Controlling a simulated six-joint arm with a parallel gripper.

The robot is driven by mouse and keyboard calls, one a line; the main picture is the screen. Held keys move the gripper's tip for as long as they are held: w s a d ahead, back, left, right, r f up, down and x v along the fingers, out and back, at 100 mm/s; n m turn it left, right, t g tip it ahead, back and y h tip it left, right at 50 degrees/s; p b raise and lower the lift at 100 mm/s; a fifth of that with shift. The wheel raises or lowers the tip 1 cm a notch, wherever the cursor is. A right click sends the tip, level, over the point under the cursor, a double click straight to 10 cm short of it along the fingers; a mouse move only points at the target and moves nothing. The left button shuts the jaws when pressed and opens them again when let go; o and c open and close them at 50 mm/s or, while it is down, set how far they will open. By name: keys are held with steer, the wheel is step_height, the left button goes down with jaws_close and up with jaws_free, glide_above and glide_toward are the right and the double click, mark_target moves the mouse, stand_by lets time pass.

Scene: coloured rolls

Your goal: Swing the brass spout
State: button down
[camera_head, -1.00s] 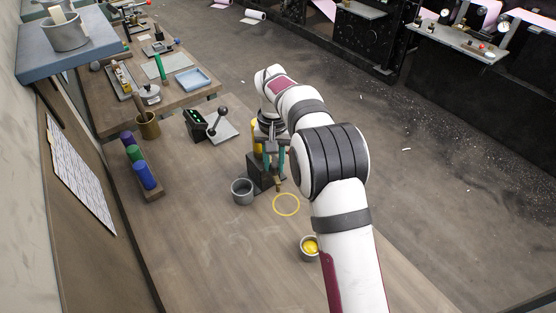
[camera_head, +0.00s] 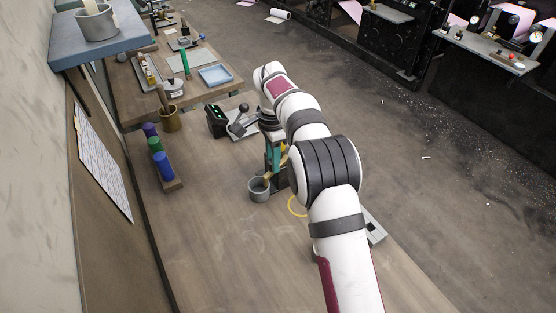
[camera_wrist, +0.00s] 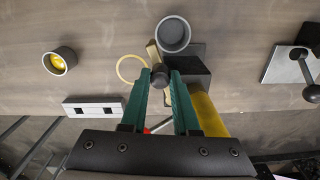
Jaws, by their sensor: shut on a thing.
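The brass spout (camera_wrist: 152,50) shows in the wrist view, reaching from a dark round knob (camera_wrist: 160,78) toward the rim of a grey cup (camera_wrist: 173,35). In the head view the brass spout (camera_head: 269,177) points at the same grey cup (camera_head: 259,190), its tip at or over the rim. My gripper (camera_wrist: 161,79) has its green fingers on both sides of the knob, shut on the spout at its knob end. The knob's underside is hidden. In the head view my gripper (camera_head: 273,158) is partly covered by my arm.
A yellow ring mark (camera_wrist: 119,68) lies left of the spout. A dark block (camera_wrist: 198,65) and a yellow cylinder (camera_wrist: 207,112) stand close on the right. A cup with yellow contents (camera_wrist: 60,61) stands further left. A rack of coloured rolls (camera_head: 172,185) lies left in the head view.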

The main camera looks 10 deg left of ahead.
steer(key=shift+w+a+r+m, duration=0.1)
steer(key=shift+w+a+m, duration=0.25)
steer(key=shift+m, duration=0.6)
steer(key=shift+w+a+m, duration=0.2)
steer(key=shift+a+m, duration=0.2)
steer(key=shift+m, duration=0.55)
steer(key=c, duration=0.9)
jaws_free()
step_height(320, 180, up, 8)
steer(key=shift+f, duration=0.25)
